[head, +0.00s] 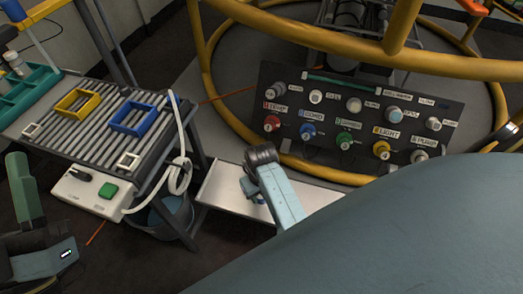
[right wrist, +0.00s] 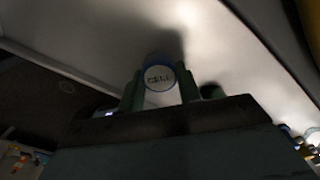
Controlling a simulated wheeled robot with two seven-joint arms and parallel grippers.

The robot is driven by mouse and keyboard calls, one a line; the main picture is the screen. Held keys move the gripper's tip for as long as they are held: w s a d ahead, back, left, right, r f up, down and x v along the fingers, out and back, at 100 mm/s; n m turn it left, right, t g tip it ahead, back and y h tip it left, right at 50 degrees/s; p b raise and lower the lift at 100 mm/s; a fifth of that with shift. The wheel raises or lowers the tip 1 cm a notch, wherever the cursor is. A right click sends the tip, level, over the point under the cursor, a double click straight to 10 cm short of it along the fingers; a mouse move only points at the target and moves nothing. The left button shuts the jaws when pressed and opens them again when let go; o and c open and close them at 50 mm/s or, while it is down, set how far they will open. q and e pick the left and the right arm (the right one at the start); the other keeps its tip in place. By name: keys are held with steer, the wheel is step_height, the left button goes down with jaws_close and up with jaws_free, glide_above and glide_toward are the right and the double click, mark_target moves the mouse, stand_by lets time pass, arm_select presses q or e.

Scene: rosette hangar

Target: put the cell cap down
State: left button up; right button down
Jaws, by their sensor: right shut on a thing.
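The cell cap (right wrist: 159,78) is a round white disc with a blue rim and dark lettering that looks like "CELL". In the right wrist view it sits between the two green fingers of my right gripper (right wrist: 159,92), which is shut on it. A pale flat surface (right wrist: 95,45) lies behind the cap, with a dark shadow on it; I cannot tell whether they touch. In the head view my right gripper (head: 252,190) is over the low white bench (head: 222,192), mostly hidden by its arm, and the cap is hidden. My left gripper (head: 42,262) is partly visible at the lower left; its opening is unclear.
A bucket (head: 168,215) stands below. A dark panel (head: 350,122) with labelled knobs and yellow rails (head: 300,48) stand behind the bench.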

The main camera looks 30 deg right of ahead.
steer(key=c, duration=0.9)
jaws_free()
steer(key=shift+r, duration=0.15)
steer(key=shift+r+p, duration=0.25)
steer(key=shift+p, duration=0.05)
step_height(320, 180, up, 3)
steer(key=shift+f+p, duration=0.1)
steer(key=shift+p, duration=0.7)
step_height(320, 180, up, 4)
steer(key=shift+f+p, duration=0.2)
steer(key=shift+p, duration=0.7)
arm_select(q)
steer(key=s+a+f+g+y+p, duration=0.1)
steer(key=a+f+g+y, duration=0.1)
steer(key=f+g, duration=0.5)
steer(key=s+a+f+g+y+p, duration=0.1)
steer(key=a+f+g+y, duration=0.1)
steer(key=f+g, duration=0.5)
steer(key=shift+s+a+f+n+g+y, duration=0.15)
steer(key=shift+s+f+n+g+y, duration=0.25)
steer(key=shift+f, duration=2.15)
arm_select(e)
steer(key=shift+r, duration=2.4)
